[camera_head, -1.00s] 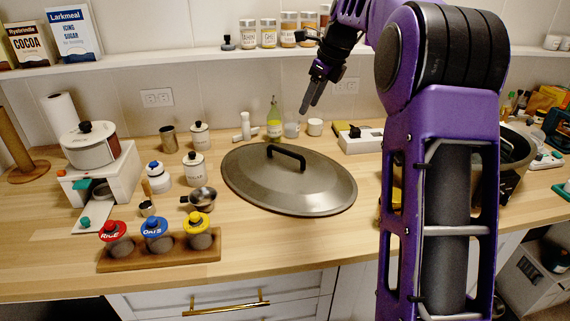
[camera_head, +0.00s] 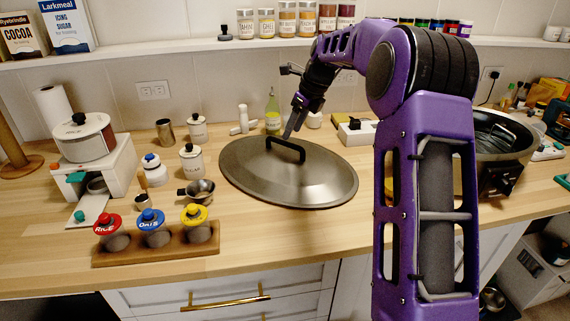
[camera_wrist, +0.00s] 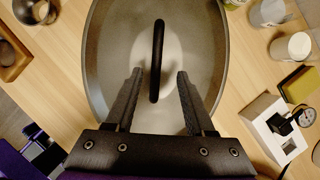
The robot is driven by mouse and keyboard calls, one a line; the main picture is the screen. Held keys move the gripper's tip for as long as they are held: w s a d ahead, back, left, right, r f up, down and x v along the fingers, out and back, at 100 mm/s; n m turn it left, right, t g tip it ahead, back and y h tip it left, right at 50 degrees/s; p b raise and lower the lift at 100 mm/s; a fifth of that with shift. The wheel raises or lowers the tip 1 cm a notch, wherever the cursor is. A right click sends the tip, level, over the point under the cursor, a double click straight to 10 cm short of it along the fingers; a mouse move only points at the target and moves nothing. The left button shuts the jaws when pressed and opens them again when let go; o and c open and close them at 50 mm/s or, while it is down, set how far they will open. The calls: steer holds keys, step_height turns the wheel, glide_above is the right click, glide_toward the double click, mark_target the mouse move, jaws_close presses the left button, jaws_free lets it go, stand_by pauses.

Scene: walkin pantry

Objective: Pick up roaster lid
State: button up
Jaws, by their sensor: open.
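The roaster lid (camera_head: 290,184) is a large oval grey metal lid with a black arched handle (camera_head: 286,148). It lies flat on the wooden counter, handle up. My gripper (camera_head: 293,131) is above the lid, close behind the handle and pointing down. In the wrist view, my gripper (camera_wrist: 157,72) is open and empty, its two fingers spread over the lid (camera_wrist: 190,50). The black handle (camera_wrist: 156,60) runs lengthwise between and beyond the fingertips. I cannot tell the exact height gap between the fingertips and the handle.
A green bottle (camera_head: 272,112) and a white cup (camera_head: 314,121) stand behind the lid. A small saucepan (camera_head: 198,191), a white canister (camera_head: 191,163) and a wooden rack (camera_head: 155,245) of jars are to the left. A dark roaster pan (camera_head: 500,140) stands to the right.

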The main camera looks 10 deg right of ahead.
mark_target(286, 142)
steer(key=b+x, duration=0.1)
steer(key=x, duration=0.4)
steer(key=shift+s+a, duration=0.15)
steer(key=shift+a, duration=0.05)
jaws_close()
stand_by(1.1)
steer(key=shift+r, duration=0.1)
